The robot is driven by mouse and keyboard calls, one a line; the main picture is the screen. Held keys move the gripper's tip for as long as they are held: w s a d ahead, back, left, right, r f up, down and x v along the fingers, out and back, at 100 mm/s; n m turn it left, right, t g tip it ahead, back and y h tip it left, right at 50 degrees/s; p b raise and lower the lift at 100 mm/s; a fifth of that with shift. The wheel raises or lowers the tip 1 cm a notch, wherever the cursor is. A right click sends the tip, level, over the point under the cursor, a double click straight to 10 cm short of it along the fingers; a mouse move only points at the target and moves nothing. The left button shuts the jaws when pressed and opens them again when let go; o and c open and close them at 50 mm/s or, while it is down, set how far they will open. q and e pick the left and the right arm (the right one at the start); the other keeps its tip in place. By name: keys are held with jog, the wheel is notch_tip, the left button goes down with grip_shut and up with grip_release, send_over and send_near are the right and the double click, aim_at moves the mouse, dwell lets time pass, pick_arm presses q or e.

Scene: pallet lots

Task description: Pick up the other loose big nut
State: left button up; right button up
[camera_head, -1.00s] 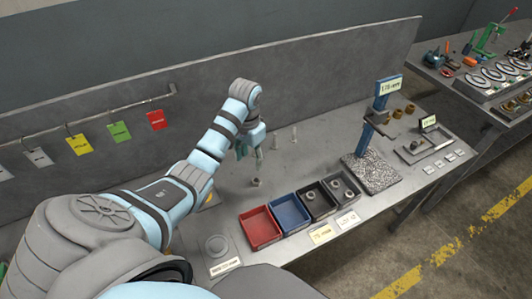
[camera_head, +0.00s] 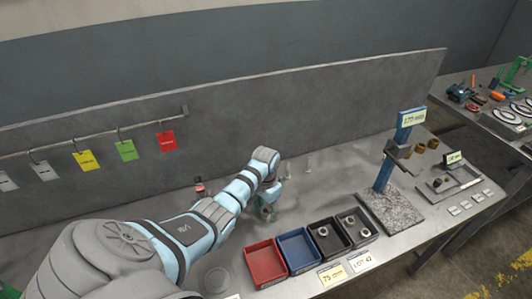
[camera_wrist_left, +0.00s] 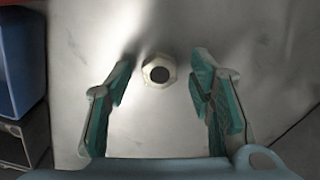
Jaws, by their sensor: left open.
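The loose big nut (camera_wrist_left: 158,70) is a pale metal hexagon with a dark hole. It lies flat on the grey bench top in the left wrist view. It sits between and slightly beyond the teal-padded fingertips of my left gripper, which is open and empty. In the head view my left gripper (camera_head: 267,204) points down close to the bench, behind the trays, and the nut is hard to make out there. More nuts (camera_head: 350,220) lie in the dark trays. My right gripper is out of view.
A red tray (camera_head: 265,262), a blue tray (camera_head: 297,250) and two dark trays stand in a row in front of the gripper. A blue post stand (camera_head: 386,172) is to the right. A grey back panel (camera_head: 330,115) with hanging coloured tags runs behind. Bare bench surrounds the nut.

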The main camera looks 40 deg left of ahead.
pick_arm(q)
jog(key=shift+s+r, duration=0.2)
jog(key=shift+c, duration=0.9)
grip_shut()
